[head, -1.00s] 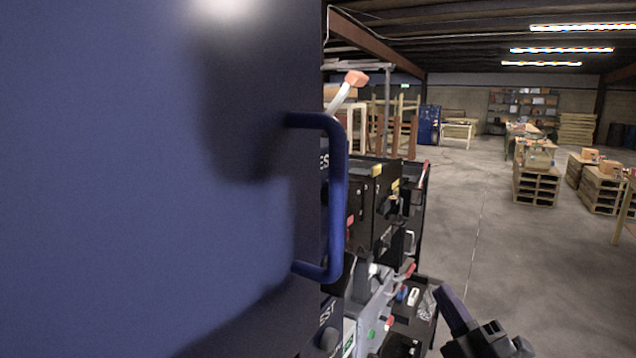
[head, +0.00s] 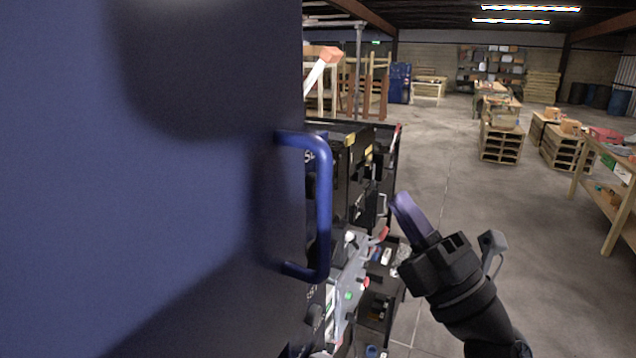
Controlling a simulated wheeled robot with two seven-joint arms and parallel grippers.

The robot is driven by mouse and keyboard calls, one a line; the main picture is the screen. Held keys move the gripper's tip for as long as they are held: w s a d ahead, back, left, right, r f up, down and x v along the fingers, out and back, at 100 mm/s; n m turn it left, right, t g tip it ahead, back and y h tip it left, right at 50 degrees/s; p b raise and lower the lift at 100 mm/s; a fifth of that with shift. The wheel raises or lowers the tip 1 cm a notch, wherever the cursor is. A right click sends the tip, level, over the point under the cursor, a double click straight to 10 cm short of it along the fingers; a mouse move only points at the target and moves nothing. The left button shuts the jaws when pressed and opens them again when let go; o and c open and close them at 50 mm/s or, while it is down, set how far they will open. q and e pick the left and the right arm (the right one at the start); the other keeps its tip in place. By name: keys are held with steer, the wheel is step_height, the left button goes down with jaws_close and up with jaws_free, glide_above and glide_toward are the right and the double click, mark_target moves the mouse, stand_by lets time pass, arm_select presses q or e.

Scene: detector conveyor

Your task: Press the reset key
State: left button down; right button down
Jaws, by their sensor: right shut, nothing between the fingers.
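A grey sloped control panel (head: 345,272) shows in the head view below and behind the blue door handle. It carries a green button (head: 348,296), a red button (head: 365,283) and a white round knob (head: 350,237). I cannot tell which of these, if any, is the reset key; part of the panel is hidden by the handle and the blue panel. My right gripper (head: 401,201) is shut and empty, with its purple fingers pointing up and left. It is in the air to the right of the panel, apart from it. My left gripper is not in view.
A large blue panel (head: 130,220) with a blue handle (head: 324,205) fills the left side, close by. A dark shelf cart (head: 385,290) with small items stands beside the controls. Concrete floor is open to the right, with pallets (head: 501,143) and a wooden table (head: 616,215) farther off.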

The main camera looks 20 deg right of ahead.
steer(key=w+a, duration=0.4)
steer(key=w, duration=0.1)
steer(key=shift+w+a+p, duration=0.2)
steer(key=shift+a+p, duration=0.15)
steer(key=shift+w, duration=0.1)
stand_by(1.7)
steer(key=shift+w+a, duration=0.2)
steer(key=shift+a, duration=0.05)
steer(key=shift+w+a, duration=0.3)
steer(key=shift+w, duration=0.1)
stand_by(0.8)
stand_by(0.3)
steer(key=shift+s+d, duration=0.55)
steer(key=shift+s, duration=0.15)
steer(key=s+d, duration=0.3)
steer(key=shift+s+d, duration=0.15)
steer(key=shift+s, duration=0.25)
